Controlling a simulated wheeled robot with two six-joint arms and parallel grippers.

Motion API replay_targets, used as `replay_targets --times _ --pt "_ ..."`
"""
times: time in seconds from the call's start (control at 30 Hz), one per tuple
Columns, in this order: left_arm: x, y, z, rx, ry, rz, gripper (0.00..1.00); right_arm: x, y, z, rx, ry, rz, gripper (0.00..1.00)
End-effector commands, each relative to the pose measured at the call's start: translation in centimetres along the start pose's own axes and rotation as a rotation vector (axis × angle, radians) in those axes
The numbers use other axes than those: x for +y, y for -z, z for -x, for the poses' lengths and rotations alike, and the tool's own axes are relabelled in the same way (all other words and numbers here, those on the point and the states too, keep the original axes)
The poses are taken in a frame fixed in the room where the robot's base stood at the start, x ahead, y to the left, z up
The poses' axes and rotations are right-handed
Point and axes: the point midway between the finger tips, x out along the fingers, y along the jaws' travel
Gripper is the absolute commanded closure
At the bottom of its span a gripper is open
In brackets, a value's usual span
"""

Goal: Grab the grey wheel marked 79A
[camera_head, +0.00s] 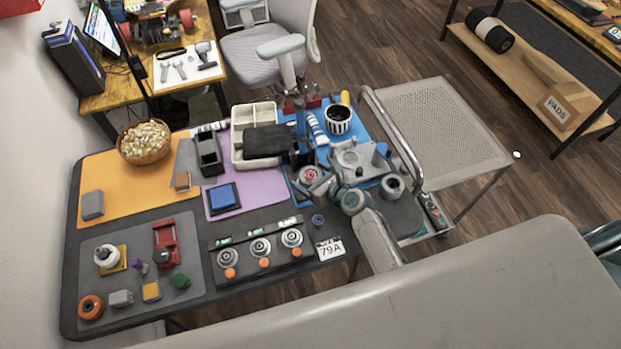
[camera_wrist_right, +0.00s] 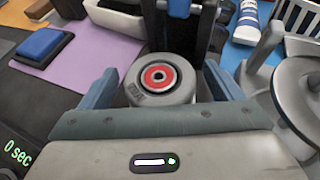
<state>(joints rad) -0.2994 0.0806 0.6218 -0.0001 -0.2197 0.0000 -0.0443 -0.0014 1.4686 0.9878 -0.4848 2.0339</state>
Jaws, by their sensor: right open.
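A grey wheel (camera_head: 310,174) with a red hub ring and a dark centre lies flat, hub up, on the workbench; in the right wrist view the wheel (camera_wrist_right: 178,97) sits between my fingers. Small dark lettering on its side is too blurred to read. My right gripper (camera_wrist_right: 160,75) is open, with one blue-grey finger on each side of the wheel and a gap visible beside it. In the head view my right gripper (camera_head: 315,183) is at the wheel, partly covering it. My left gripper is not in view.
A dark and blue upright fixture (camera_wrist_right: 185,35) stands right behind the wheel. Another grey wheel (camera_head: 392,185) is to the right, near a grey metal housing (camera_head: 358,160). A tag reading 79A (camera_head: 329,248) is at the bench's front edge. A purple mat (camera_head: 262,187) lies left.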

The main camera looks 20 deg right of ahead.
Motion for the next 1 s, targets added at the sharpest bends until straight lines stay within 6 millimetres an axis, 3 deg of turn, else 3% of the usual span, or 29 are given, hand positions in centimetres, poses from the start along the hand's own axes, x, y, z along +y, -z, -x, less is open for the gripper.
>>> replay_targets --times 0.03,0.3,0.37,0.67,1.0 --pt "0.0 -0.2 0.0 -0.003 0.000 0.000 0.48 0.0 0.0 0.0 0.000 0.000 0.000 0.14" --pt "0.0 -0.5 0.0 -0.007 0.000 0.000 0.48 0.0 0.0 0.0 0.000 0.000 0.000 0.66" --pt "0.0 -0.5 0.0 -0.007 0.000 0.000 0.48 0.0 0.0 0.0 0.000 0.000 0.000 0.70" --pt "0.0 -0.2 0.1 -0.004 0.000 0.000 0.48 0.0 -0.4 0.2 0.000 0.000 0.001 0.70" --pt "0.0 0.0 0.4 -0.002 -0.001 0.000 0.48 0.0 -3.2 1.3 -0.002 0.001 0.003 0.70"
